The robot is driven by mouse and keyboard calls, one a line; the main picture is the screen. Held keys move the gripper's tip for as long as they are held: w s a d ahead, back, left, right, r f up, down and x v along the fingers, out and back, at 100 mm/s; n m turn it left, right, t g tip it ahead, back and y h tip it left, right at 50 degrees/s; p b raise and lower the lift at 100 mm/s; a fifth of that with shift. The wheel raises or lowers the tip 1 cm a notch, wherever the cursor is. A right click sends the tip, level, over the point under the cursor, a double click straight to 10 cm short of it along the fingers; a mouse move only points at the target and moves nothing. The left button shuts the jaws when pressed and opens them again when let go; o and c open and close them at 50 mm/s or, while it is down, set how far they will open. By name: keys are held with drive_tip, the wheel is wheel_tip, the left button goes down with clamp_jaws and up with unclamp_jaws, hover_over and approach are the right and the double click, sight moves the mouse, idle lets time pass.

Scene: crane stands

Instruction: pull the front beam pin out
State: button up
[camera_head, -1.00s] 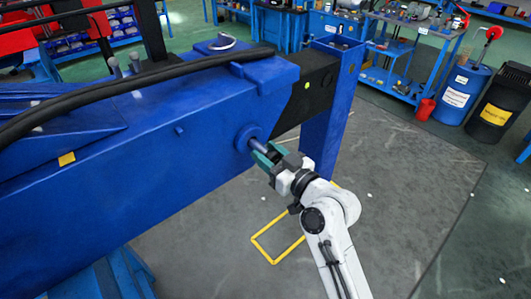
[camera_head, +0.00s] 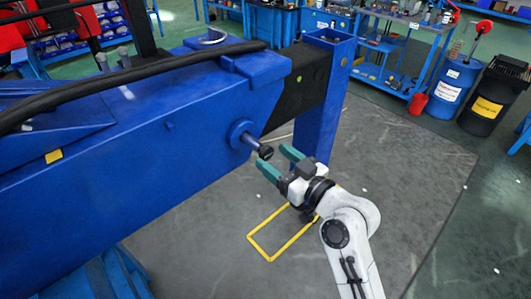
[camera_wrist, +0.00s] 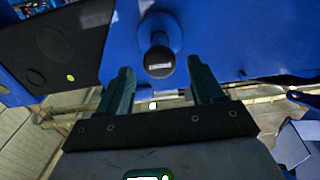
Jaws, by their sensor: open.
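The front beam pin (camera_head: 265,152) has a dark round head and a short shaft. It sticks out of a round boss (camera_head: 240,133) on the side of the blue beam (camera_head: 190,130). The pin's inner part is hidden in the beam. My gripper (camera_head: 279,160) has green fingers, spread open and empty, just off the pin's head at the lower right. In the wrist view the pin head (camera_wrist: 160,62) shows end-on between the open fingertips (camera_wrist: 160,72), and I see no finger touching it.
A blue upright post (camera_head: 320,110) stands right of the beam end. A black hose (camera_head: 130,72) lies along the beam top. A yellow outline (camera_head: 270,250) marks the floor below. The floor to the right is clear, up to the drums (camera_head: 455,85) at the back.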

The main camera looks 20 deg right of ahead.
drive_tip(key=shift+b+v, duration=0.45)
drive_tip(key=shift+v, duration=2.35)
drive_tip(key=shift+f, duration=0.1)
drive_tip(key=s+d+f+m+g+h, duration=0.2)
drive_tip(key=s+f+g+h, duration=0.2)
drive_tip(key=s+f+g, duration=0.9)
drive_tip(key=s+f, duration=0.7)
drive_tip(key=f, duration=0.2)
drive_tip(key=shift+m, duration=0.3)
drive_tip(key=s+g, duration=0.1)
drive_tip(key=s, duration=0.1)
drive_tip(key=s+d+m+g+h, duration=0.1)
drive_tip(key=s, duration=0.1)
drive_tip(key=s+d+f+g, duration=0.1)
drive_tip(key=s, duration=0.2)
drive_tip(key=shift+d+f+h, duration=0.1)
drive_tip(key=shift+f+h, duration=0.05)
drive_tip(key=shift+h, duration=0.25)
drive_tip(key=shift+c, duration=0.3)
